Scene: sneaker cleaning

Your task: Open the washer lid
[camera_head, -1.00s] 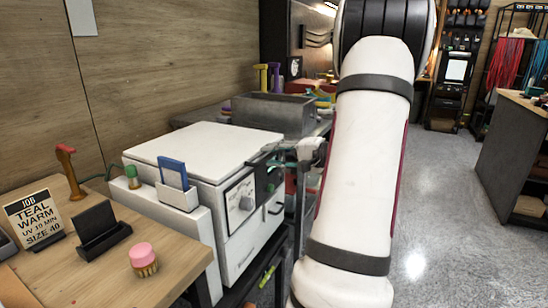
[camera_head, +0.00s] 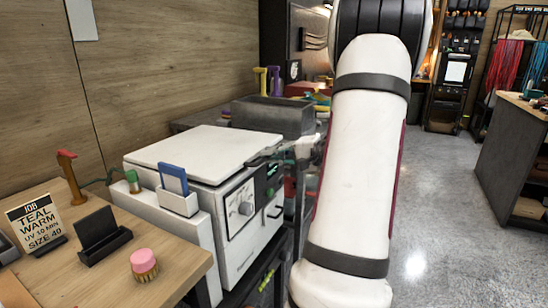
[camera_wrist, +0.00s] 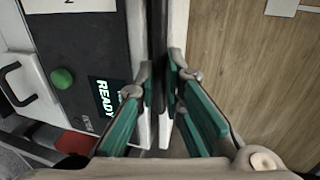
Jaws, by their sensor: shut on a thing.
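The washer (camera_head: 236,225) is a white box with a control panel and dial on its front. Its flat white lid (camera_head: 205,148) lies nearly level on top; I cannot tell whether it is slightly raised. My gripper (camera_head: 262,158) is at the lid's front right edge, partly hidden by its own wrist. In the wrist view, my gripper (camera_wrist: 162,80) has its green-padded fingers on either side of a narrow dark strip along the lid's edge. It is shut on that edge; the exact contact is hard to see. A lit READY display (camera_wrist: 104,97) and green button (camera_wrist: 62,78) are beside the fingers.
A white holder with a blue card (camera_head: 173,178) stands against the washer's left side. A wooden table (camera_head: 175,265) with a pink brush (camera_head: 144,262) and a job sign (camera_head: 36,220) is at front left. A grey bin (camera_head: 272,115) stands behind. The floor at right is clear.

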